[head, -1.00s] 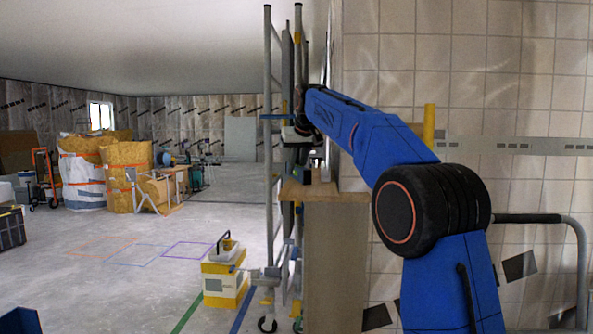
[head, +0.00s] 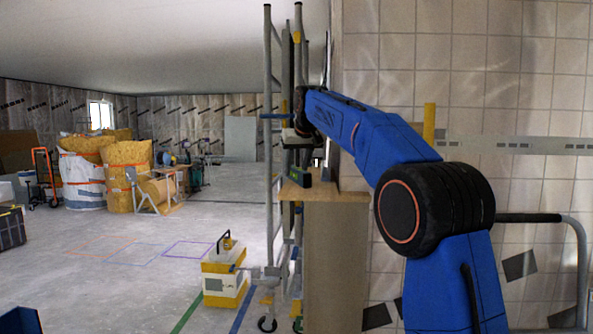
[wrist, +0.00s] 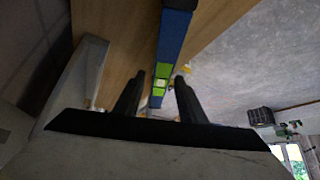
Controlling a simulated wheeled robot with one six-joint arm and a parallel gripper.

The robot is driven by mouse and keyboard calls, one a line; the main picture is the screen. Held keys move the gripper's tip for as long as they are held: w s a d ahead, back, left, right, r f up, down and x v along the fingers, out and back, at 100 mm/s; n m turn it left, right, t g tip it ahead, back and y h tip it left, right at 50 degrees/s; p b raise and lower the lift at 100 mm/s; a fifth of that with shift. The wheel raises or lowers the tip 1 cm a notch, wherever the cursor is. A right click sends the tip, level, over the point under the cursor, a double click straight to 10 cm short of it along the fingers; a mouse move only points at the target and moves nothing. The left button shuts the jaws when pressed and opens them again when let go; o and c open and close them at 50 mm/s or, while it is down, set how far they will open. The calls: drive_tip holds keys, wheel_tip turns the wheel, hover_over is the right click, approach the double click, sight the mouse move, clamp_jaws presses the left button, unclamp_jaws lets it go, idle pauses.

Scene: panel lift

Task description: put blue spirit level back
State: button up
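The blue spirit level (wrist: 172,38) shows in the wrist view as a long blue bar with bright green vial parts. It runs from the top edge down between my two fingers, with the wooden board (wrist: 120,45) behind it. My gripper (wrist: 159,80) is open, its dark fingertips on either side of the level, with a visible gap on the left. In the head view my gripper is up by the scaffold frame, its fingers too small to make out. A small dark green piece (head: 300,178) on the wooden ledge top below may be the level's end.
A grey metal scaffold (head: 269,150) on castors stands left of the wooden box (head: 336,240), close to my arm. A tiled wall (head: 480,80) is at the right. A yellow-and-white case (head: 224,280) stands on the floor.

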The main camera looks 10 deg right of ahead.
drive_tip(key=v, duration=1.1)
drive_tip(key=shift+s+r, duration=0.2)
